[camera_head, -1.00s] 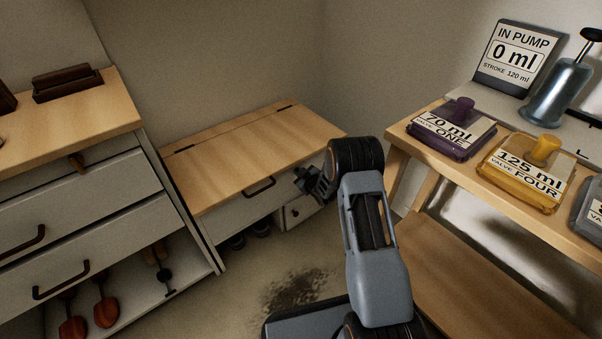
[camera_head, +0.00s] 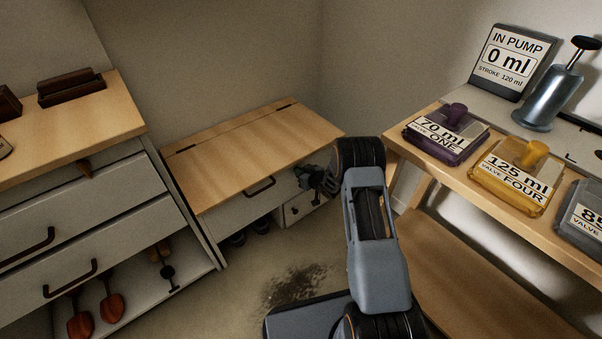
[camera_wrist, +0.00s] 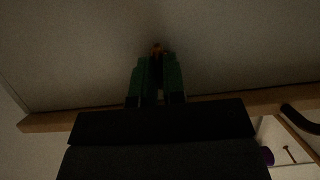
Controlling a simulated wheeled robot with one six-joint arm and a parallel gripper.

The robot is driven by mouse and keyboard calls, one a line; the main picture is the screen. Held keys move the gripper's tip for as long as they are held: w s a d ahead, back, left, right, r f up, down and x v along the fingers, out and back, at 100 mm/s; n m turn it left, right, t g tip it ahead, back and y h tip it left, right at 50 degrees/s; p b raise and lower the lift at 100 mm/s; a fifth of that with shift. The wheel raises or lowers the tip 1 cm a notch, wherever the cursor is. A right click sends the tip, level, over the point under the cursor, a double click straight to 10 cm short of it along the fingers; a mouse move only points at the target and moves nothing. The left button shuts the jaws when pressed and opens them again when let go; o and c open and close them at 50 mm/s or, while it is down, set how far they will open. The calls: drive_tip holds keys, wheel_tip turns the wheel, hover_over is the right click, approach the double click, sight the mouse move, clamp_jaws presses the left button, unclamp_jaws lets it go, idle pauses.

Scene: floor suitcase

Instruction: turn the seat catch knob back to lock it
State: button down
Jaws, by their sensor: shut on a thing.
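The bench seat has a hinged wooden lid (camera_head: 255,150), which lies shut. Its pale front (camera_head: 240,208) has a dark handle (camera_head: 259,188), which also shows in the wrist view (camera_wrist: 300,121). My gripper (camera_head: 304,173) is at the right part of this front, just below the lid's edge. In the wrist view my green-sided fingers (camera_wrist: 157,62) are closed on a small brass-coloured seat catch knob (camera_wrist: 157,47) against the pale panel. Only the knob's tip shows between them. My gripper hides the knob in the head view, and its turn angle cannot be told.
A small drawer front with a knob (camera_head: 295,210) is below my gripper. A drawer cabinet (camera_head: 80,215) stands at the left. At the right a wooden shelf holds purple (camera_head: 453,118) and yellow (camera_head: 536,152) valve blocks. Stained floor (camera_head: 290,285) lies between.

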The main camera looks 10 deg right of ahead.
drive_tip(key=c, duration=1.2)
unclamp_jaws()
drive_tip(key=p+v, duration=0.3)
drive_tip(key=v, duration=0.4)
drive_tip(key=shift+s+d, duration=0.2)
drive_tip(key=shift+r, duration=0.1)
